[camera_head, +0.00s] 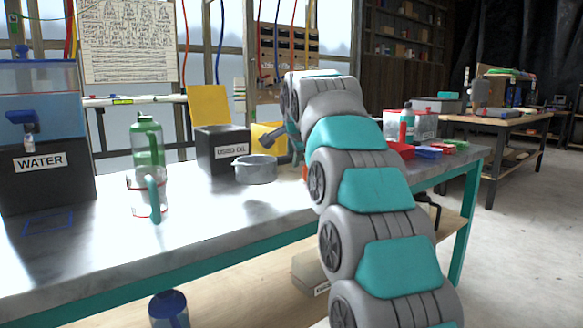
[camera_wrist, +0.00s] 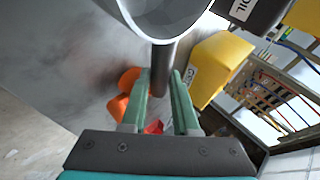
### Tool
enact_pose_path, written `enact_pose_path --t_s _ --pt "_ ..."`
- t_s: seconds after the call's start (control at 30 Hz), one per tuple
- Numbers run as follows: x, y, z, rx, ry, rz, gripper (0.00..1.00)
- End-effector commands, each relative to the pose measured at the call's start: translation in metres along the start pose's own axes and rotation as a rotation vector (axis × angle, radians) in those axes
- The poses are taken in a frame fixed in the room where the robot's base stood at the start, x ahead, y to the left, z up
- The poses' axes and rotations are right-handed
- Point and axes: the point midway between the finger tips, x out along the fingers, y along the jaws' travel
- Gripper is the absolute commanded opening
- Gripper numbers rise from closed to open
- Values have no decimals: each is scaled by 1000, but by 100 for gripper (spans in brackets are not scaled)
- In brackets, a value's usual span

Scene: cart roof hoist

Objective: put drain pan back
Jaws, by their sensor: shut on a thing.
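The drain pan (camera_head: 256,169) is a round grey pan with a spout. In the head view it is at the worktable in front of the black used-oil box (camera_head: 222,147); whether it touches the table is unclear. In the wrist view its bowl (camera_wrist: 168,14) is at the top edge and its grey handle (camera_wrist: 161,60) points toward me. My gripper (camera_wrist: 161,82) is shut on this handle, one green finger on each side. In the head view my arm mostly hides the gripper.
A yellow container (camera_head: 266,138) stands beside the used-oil box, close to my gripper. An orange object (camera_wrist: 122,95) lies near the fingers. A water tank (camera_head: 45,165) and a clear jug (camera_head: 148,195) stand left. The worktable (camera_head: 215,215) is clear in front.

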Motion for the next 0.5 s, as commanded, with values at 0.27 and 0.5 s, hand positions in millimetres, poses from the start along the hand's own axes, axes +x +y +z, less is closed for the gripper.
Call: enact_pose_path --t_s 0.27,0.5 --pt "8 -8 2 0 1 -5 0" --pt "16 2 6 -1 -1 1 0"
